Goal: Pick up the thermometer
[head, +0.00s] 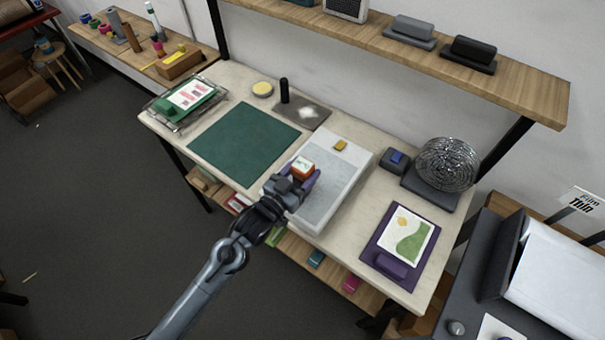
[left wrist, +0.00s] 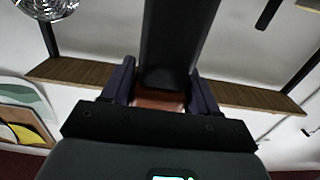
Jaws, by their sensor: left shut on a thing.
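A small orange thing with a pale top face, which I take as the thermometer (head: 303,166), is at the fingers of my left gripper (head: 294,183) in the head view. The left gripper is shut on it, over the grey top of a white slab-like device (head: 338,188). Whether the thermometer touches that top, I cannot tell. In the left wrist view, an orange-brown part of the thermometer (left wrist: 158,102) shows between the two dark fingers. My right gripper is not in view.
A yellow block (head: 340,145) lies at the slab's far end. A green mat (head: 245,140) lies left of it. A wooden shelf (head: 500,80) hangs above the table.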

